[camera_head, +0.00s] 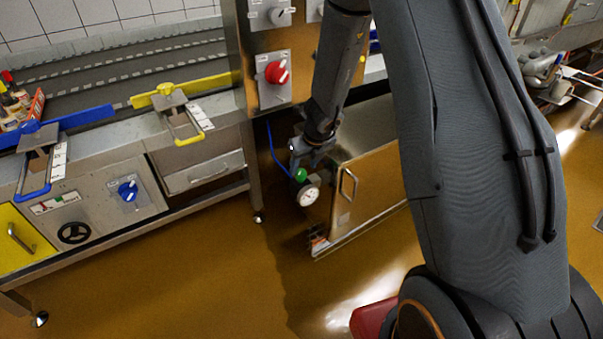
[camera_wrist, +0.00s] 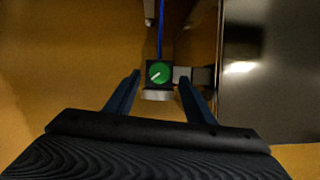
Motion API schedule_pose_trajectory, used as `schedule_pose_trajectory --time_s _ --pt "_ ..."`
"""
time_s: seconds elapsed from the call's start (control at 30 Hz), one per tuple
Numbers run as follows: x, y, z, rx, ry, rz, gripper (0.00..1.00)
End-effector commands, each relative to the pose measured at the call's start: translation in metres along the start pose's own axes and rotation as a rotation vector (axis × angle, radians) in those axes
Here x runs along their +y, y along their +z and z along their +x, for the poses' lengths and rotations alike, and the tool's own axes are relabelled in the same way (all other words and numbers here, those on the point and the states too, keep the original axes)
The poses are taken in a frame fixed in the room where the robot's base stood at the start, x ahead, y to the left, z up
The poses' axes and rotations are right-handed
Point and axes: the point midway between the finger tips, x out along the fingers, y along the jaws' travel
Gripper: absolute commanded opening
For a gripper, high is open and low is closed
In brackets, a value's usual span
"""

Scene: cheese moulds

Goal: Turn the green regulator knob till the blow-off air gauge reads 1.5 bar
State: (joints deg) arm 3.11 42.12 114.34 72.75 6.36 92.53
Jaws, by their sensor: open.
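The green regulator knob (camera_wrist: 159,72) faces the wrist camera, with a pale pointer line running toward its lower left. It also shows in the head view (camera_head: 300,175), just above the round white gauge (camera_head: 308,195). The gauge's reading is too small to make out. My gripper (camera_wrist: 160,85) is open, its two dark fingers on either side of the knob in the wrist view, with gaps between them and the knob. In the head view my gripper (camera_head: 305,158) is just above the knob. I cannot tell how far its tips are from the knob.
A blue hose (camera_head: 272,150) runs to the regulator. A steel cabinet door with a handle (camera_head: 349,184) stands close on the right. A red knob (camera_head: 277,72) is on the panel above. The conveyor bench (camera_head: 200,165) is at the left; the floor in front is clear.

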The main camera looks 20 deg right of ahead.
Motion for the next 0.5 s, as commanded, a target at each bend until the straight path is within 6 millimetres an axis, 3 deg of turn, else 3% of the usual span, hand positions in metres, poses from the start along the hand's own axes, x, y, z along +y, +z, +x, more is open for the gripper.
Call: schedule_pose_trajectory --time_s 0.03,0.2,0.5 --pt "0.0 0.0 0.011 0.0 0.0 0.001 0.49" --pt "0.0 0.0 0.03 0.0 0.0 -0.001 0.49" --pt "0.0 0.001 0.038 -0.001 0.0 -0.002 0.49"
